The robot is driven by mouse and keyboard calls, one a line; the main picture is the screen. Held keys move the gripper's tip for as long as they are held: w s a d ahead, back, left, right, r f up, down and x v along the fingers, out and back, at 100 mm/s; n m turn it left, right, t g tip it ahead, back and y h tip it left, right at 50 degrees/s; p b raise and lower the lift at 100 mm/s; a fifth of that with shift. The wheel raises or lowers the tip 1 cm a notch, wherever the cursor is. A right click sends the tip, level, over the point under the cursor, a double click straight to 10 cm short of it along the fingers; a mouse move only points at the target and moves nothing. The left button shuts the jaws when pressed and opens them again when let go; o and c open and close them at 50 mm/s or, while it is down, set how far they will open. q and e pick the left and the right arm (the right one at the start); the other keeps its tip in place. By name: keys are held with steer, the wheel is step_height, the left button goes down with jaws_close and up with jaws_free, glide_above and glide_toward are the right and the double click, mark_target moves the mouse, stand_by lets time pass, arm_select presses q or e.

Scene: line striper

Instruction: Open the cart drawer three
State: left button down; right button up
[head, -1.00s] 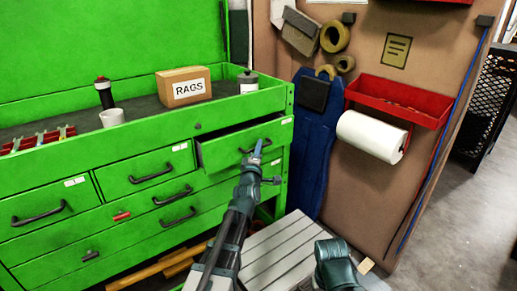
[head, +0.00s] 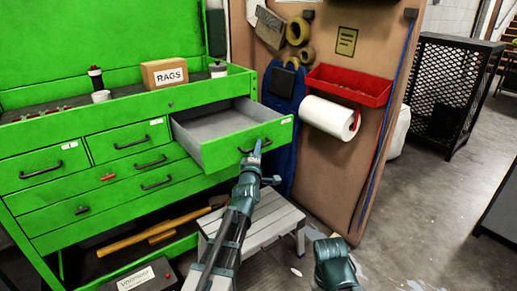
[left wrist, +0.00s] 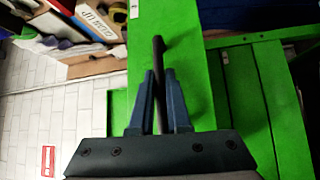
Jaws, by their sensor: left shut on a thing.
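The green cart stands on the left of the head view, with several drawers. Its top right drawer (head: 236,140), third in the top row, is pulled well out and its grey inside looks empty. My left gripper (head: 257,149) is shut on this drawer's dark handle (head: 247,150). In the left wrist view, the blue fingers of my left gripper (left wrist: 161,98) stand on either side of the dark handle bar (left wrist: 158,60), against the green drawer front (left wrist: 190,60). My right gripper does not show; only a dark green part of my right arm appears at the bottom.
A grey slatted step stool (head: 265,222) stands under the open drawer. A rags box (head: 165,74) sits on the cart top. A paper roll (head: 328,117) hangs under a red tray (head: 348,85) on the brown panel.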

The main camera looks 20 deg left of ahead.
arm_select(q)
steer(key=c, duration=0.9)
jaws_free()
steer(key=shift+a, duration=0.1)
